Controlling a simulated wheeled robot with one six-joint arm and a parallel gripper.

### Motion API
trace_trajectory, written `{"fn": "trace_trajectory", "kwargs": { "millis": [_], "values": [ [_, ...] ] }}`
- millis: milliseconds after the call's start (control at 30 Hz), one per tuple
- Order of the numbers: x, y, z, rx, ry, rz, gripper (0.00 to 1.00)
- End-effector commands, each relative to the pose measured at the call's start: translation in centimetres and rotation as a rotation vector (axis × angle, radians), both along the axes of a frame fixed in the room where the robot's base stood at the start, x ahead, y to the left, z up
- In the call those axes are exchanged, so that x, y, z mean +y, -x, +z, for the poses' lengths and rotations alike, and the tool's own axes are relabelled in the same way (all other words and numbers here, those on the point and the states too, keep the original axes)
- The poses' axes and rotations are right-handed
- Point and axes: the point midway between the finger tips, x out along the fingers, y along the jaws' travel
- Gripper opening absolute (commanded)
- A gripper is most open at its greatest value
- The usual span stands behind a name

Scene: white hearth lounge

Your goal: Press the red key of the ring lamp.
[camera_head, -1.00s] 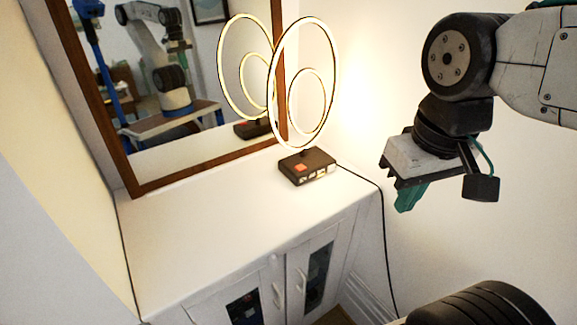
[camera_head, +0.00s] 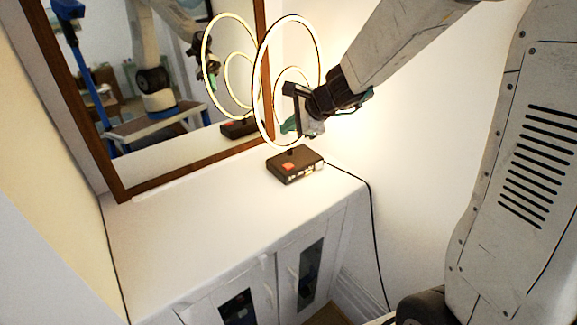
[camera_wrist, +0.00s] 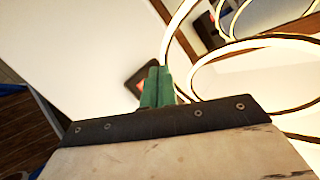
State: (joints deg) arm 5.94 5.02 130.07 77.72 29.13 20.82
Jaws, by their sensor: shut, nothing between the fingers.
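The ring lamp (camera_head: 260,95) has two lit rings on a dark box base (camera_head: 297,172) on top of the white cabinet. The red key (camera_head: 290,167) is an orange-red square on the base's top face. My gripper (camera_head: 291,125) is above the base, in front of the rings, apart from the key in the head view. In the wrist view its green fingers (camera_wrist: 157,88) are shut together and empty. They cover most of the base there; a reddish patch of the key (camera_wrist: 141,88) shows at their left.
A brown-framed mirror (camera_head: 190,165) leans behind the lamp and reflects it and my arm. The white cabinet top (camera_head: 190,225) is clear left of the lamp. A black cable (camera_head: 371,215) runs from the base down the cabinet's right side.

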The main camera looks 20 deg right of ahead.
Motion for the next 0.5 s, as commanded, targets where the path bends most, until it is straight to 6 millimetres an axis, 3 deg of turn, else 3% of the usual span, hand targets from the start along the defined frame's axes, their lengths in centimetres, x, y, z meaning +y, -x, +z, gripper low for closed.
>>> {"fn": "trace_trajectory", "kwargs": {
  "millis": [33, 167, 500],
  "values": [
    [-0.7, -1.0, -1.1, 0.021, -0.024, -0.064, 0.00],
    [-1.7, -2.4, -2.5, 0.049, -0.063, -0.164, 0.00],
    [-2.0, -2.6, -2.7, 0.053, -0.071, -0.186, 0.00]
  ]
}}
